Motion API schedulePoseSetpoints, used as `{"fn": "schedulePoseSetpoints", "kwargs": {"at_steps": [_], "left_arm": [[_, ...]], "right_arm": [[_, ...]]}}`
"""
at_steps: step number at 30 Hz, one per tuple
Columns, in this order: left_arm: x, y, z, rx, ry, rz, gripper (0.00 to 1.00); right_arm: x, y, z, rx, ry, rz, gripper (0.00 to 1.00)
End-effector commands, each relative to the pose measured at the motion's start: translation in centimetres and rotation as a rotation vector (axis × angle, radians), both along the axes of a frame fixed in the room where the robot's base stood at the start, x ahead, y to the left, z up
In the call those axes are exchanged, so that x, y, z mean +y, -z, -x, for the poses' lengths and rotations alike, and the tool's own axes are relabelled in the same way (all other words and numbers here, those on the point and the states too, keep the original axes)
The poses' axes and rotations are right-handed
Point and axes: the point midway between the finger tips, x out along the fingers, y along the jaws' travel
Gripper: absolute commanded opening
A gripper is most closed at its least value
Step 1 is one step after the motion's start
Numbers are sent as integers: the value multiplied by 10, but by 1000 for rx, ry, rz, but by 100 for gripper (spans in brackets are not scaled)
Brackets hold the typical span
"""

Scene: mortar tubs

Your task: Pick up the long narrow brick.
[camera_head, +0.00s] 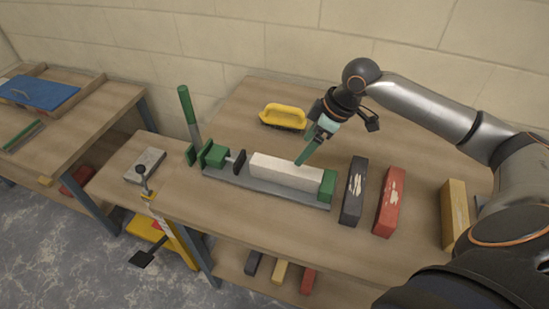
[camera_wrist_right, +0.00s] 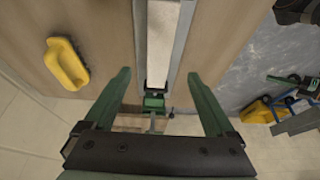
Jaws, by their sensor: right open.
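A long narrow white brick (camera_head: 285,172) lies in a grey clamp with green ends (camera_head: 327,186) on the wooden bench. It also shows in the wrist view (camera_wrist_right: 162,40), running away between two grey rails, in line with the gap between my fingers. My right gripper (camera_head: 301,162) has green fingers pointing down over the far side of the brick, towards its right end. In the wrist view its fingers (camera_wrist_right: 160,76) are spread wide with nothing between them. I cannot tell the exact height above the brick. My left gripper is not in view.
A dark brick (camera_head: 353,190), a red brick (camera_head: 389,202) and a yellow brick (camera_head: 454,214) stand right of the clamp. A yellow-handled float (camera_head: 284,115) lies behind it. A green-handled lever (camera_head: 187,105) rises at the clamp's left. A grey slab (camera_head: 146,164) lies further left.

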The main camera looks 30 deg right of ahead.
Motion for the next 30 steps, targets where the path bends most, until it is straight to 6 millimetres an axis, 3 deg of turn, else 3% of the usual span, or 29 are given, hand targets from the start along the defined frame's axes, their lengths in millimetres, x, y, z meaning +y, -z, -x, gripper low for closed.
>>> {"fn": "schedulePoseSetpoints", "kwargs": {"at_steps": [4, 9, 30], "left_arm": [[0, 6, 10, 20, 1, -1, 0], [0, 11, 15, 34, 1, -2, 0], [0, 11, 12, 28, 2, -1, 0]], "right_arm": [[2, 10, -4, 2, 4, -3, 90], [10, 40, -13, 4, 3, -4, 90], [30, 113, -37, 0, 2, 0, 90]]}}
